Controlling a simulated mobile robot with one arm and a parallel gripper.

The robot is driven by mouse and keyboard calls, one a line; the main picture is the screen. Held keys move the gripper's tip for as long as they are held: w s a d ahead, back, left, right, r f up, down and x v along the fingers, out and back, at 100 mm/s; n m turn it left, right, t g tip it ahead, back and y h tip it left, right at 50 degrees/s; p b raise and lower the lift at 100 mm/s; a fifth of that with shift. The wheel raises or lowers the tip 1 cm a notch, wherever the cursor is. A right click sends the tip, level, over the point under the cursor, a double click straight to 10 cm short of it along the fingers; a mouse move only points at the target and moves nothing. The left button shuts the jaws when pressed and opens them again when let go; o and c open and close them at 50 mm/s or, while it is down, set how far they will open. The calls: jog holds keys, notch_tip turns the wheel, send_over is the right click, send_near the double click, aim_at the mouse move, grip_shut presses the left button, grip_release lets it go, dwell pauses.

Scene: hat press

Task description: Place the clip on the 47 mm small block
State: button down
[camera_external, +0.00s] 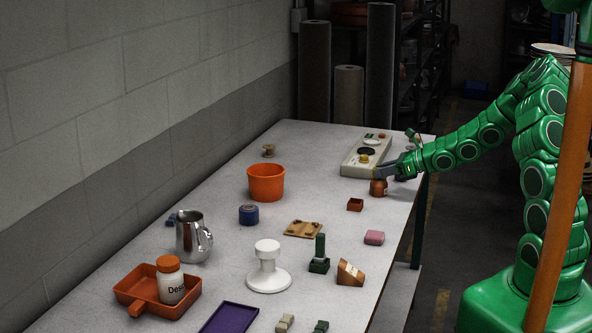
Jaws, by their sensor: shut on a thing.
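My gripper (384,172) is at the far right of the table, low over its edge, just right of the pale console. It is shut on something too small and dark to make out. A brown rounded thing (378,188) is directly below the fingertips; I cannot tell whether they touch. I cannot pick out the clip with certainty. Several small blocks stand on the table: a pink block (374,238), a beige block (285,323) and a dark green block (321,327). Which one is 47 mm I cannot tell.
The pale console (366,155) is beside my gripper. Nearer are a brown open box (355,205), tan board (303,229), green post on a base (319,262), brown wedge (350,273), white stand (268,276), orange pot (266,182) and steel pitcher (191,238).

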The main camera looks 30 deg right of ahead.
dwell(0.3)
jog(key=c, duration=0.9)
grip_release()
jog(key=shift+f, duration=0.1)
